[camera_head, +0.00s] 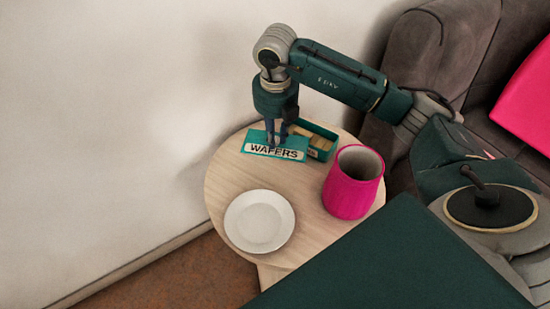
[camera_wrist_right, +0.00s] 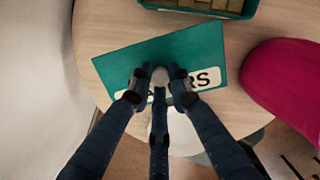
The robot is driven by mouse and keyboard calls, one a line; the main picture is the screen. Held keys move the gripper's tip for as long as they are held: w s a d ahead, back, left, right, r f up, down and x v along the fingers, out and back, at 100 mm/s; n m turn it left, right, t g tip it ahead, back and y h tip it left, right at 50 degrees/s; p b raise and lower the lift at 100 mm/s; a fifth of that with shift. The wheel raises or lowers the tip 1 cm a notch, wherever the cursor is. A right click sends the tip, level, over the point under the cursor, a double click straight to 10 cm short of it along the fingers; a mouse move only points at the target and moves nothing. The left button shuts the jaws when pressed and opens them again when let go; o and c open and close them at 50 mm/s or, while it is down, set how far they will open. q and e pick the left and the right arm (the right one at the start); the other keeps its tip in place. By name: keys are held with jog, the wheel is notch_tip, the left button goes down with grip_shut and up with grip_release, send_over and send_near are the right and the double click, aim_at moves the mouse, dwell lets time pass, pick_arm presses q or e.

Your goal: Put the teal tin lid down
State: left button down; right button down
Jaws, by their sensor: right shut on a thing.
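The teal tin lid (camera_head: 257,150) has a white label reading "WAFERS". My right gripper (camera_head: 276,143) points down and is shut on the lid. In the right wrist view the lid (camera_wrist_right: 185,53) lies below the gripper (camera_wrist_right: 160,82), whose fingers are closed together at its middle and cover part of the label. The teal tin (camera_head: 322,149) stands open just behind the lid, with wafers (camera_head: 310,134) inside. Its edge also shows at the top of the right wrist view (camera_wrist_right: 205,11). I cannot tell whether the lid touches the table. My left gripper is not in view.
The round wooden table (camera_head: 305,228) also bears a white plate (camera_head: 259,221) at the front and a magenta mug (camera_head: 350,190) at the right. Bare wood shows between plate and mug, and left of the lid. A wall is at the left, a grey sofa (camera_head: 440,48) at the right.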

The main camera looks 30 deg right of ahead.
aim_at(276, 140)
notch_tip(276, 140, down, 3)
jog(key=shift+f, duration=0.1)
notch_tip(276, 140, down, 5)
jog(key=shift+r+b, duration=0.1)
jog(key=shift+b, duration=0.55)
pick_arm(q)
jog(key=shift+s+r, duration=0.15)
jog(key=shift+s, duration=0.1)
pick_arm(e)
jog(key=c, duration=1.6)
grip_release()
